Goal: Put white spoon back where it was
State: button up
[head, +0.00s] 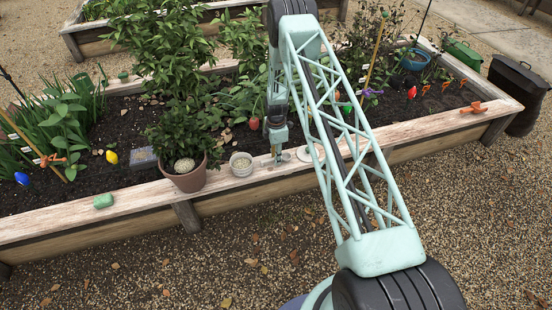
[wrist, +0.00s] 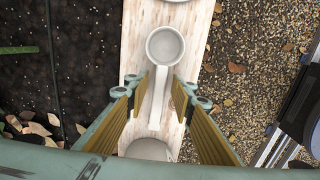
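The white spoon (wrist: 157,95) shows in the wrist view over the pale plank edge (wrist: 134,45). Its round bowl points to the top of the picture and its straight handle runs down between my fingers. My gripper (wrist: 157,92) is open, with a finger on each side of the handle and a gap visible on both sides.
A terracotta pot (head: 187,180) with a leafy plant stands left of the white pot. A green block (head: 103,201) lies farther left on the plank. Dark soil (wrist: 70,80) with plants lies behind the plank; gravel (wrist: 240,90) lies in front.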

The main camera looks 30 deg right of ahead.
notch_tip(320, 180, up, 12)
jog(key=p, duration=0.2)
dwell(0.4)
dwell(0.6)
